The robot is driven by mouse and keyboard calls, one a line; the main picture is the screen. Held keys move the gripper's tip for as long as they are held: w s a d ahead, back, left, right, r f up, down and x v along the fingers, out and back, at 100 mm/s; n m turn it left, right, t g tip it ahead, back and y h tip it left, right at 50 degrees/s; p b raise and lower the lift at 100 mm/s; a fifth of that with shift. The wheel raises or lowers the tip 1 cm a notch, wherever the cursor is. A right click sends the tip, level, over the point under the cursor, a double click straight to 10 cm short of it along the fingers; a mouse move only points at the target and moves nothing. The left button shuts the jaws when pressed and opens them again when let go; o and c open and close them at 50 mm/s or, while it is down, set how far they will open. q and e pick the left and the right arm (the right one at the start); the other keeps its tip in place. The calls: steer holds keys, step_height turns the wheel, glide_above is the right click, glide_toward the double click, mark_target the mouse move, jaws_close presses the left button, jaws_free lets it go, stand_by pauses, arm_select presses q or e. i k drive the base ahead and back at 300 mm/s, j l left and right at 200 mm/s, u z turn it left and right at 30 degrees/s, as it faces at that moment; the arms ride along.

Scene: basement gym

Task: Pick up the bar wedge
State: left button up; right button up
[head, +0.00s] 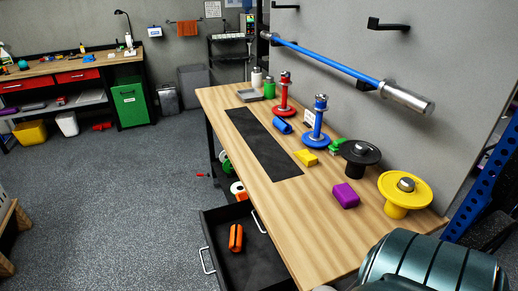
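A small yellow block (306,158) lies on the wooden bench (250,187), just right of the black mat. It looks like the bar wedge, but its shape is too small to make out surely. A purple block (346,196) lies nearer on the same bench. Neither of my grippers is in view, and nothing is seen holding the yellow block.
Around the yellow block stand a blue plate post (318,128), a blue roll (282,126), green clips (337,146) and a black plate stand (358,156). A yellow plate stand (405,190) is nearer. The black mat (262,143) is bare. An open drawer (220,222) holds an orange object.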

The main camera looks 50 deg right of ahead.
mark_target(305, 155)
steer(key=i+j, duration=0.3)
steer(key=i, duration=0.15)
steer(key=i+j, duration=0.25)
steer(key=i, duration=0.2)
steer(key=i+z, duration=0.25)
steer(key=z, duration=0.15)
steer(key=i+z, duration=0.25)
steer(key=z, duration=0.15)
steer(key=i+j+z, duration=0.15)
steer(key=z, duration=0.2)
steer(key=i+j+z, duration=0.25)
steer(key=z, duration=0.15)
